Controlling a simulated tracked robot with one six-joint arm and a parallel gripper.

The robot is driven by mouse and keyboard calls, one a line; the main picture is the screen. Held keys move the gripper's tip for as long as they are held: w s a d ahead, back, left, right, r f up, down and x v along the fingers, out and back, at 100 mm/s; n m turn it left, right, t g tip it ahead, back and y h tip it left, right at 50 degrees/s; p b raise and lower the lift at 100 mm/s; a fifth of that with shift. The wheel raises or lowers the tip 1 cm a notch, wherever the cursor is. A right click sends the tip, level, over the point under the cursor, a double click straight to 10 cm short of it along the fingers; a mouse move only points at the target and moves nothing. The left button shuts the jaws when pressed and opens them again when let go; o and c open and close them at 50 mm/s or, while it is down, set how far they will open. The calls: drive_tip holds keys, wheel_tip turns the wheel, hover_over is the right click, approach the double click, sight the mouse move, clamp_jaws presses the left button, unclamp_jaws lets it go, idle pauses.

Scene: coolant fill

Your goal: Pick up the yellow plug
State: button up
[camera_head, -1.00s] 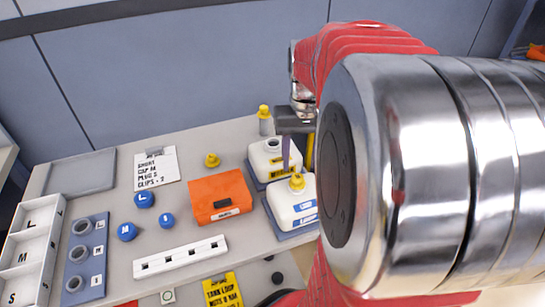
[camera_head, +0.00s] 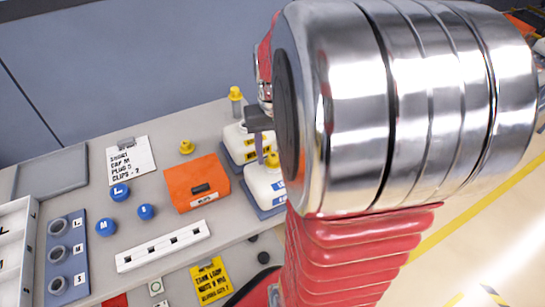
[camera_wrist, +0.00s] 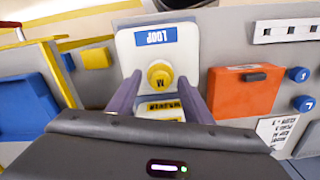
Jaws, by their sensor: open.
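A small yellow plug (camera_head: 187,146) stands on the grey bench behind the orange box, apart from my gripper. Another yellow top (camera_head: 236,94) shows behind the tanks. A yellow cap marked M (camera_wrist: 160,74) sits on the white tank labelled LOOP (camera_wrist: 150,50); this tank is the front one (camera_head: 262,188) in the head view. My gripper (camera_wrist: 160,80) is open, its two purple fingers appearing either side of that cap in the wrist view. I cannot tell how far above the cap they are. In the head view my arm hides much of the gripper.
The orange box (camera_head: 196,183) stands left of the tanks. Blue caps (camera_head: 120,192), a white slotted strip (camera_head: 163,245), a holed blue rack (camera_head: 68,255), a clipboard note (camera_head: 128,160) and a grey tray (camera_head: 50,172) share the bench. A second white tank (camera_head: 228,145) stands behind.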

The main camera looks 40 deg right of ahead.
sight(274, 155)
idle(0.3)
drive_tip(key=c, duration=1.2)
drive_tip(key=shift+o, duration=0.2)
drive_tip(key=shift+r, duration=0.15)
wheel_tip(274, 155, up, 10)
